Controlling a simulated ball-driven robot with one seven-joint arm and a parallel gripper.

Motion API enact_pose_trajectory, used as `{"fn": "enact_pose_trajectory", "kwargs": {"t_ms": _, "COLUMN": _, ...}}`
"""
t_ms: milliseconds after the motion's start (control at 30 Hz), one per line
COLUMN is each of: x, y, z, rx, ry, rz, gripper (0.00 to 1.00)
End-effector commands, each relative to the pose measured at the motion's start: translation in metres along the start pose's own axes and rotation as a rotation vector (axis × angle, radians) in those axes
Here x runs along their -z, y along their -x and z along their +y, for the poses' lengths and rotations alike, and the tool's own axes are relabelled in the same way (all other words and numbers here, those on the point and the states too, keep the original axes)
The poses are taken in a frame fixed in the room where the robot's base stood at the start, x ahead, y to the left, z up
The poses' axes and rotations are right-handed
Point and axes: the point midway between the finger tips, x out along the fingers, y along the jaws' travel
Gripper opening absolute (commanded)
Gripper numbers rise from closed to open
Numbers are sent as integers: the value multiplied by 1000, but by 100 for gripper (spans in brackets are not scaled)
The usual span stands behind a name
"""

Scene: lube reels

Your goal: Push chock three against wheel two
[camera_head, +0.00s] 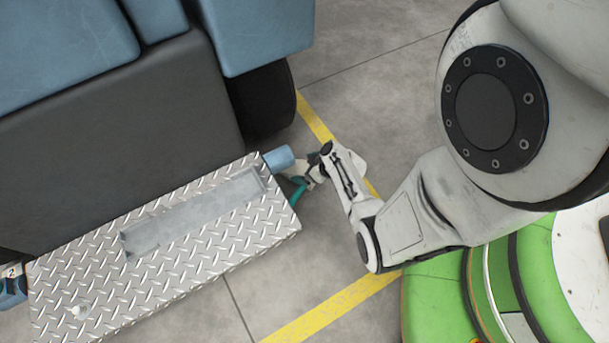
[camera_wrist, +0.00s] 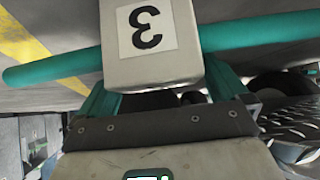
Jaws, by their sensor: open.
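Chock three (camera_wrist: 150,65) is a pale grey block with an upside-down "3" label in the wrist view. A teal bar (camera_wrist: 50,68) runs crosswise behind it. My gripper (camera_head: 312,177) is open and low by the right end of the metal step. In the wrist view, the block lies ahead of my gripper, in line with the gap between its sides; whether they touch is unclear. A dark wheel (camera_head: 265,100) stands under the blue vehicle in the head view, and no number shows on it. My arm partly hides the chock's area.
A blue part marked "2" (camera_head: 12,287) sits at the left edge. Yellow lines (camera_head: 335,309) cross the concrete floor. Open floor (camera_head: 370,75) lies upper right.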

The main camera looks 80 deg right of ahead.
Motion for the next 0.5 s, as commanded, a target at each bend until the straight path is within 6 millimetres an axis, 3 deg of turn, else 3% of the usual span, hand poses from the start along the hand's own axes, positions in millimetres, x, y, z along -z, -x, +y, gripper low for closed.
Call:
{"fn": "enact_pose_trajectory", "kwargs": {"t_ms": 333, "x": 1, "y": -7, "z": 0, "rx": 0, "ry": 0, "rz": 0, "gripper": 99}}
{"fn": "enact_pose_trajectory", "kwargs": {"t_ms": 500, "x": 1, "y": -7, "z": 0, "rx": 0, "ry": 0, "rz": 0, "gripper": 83}}
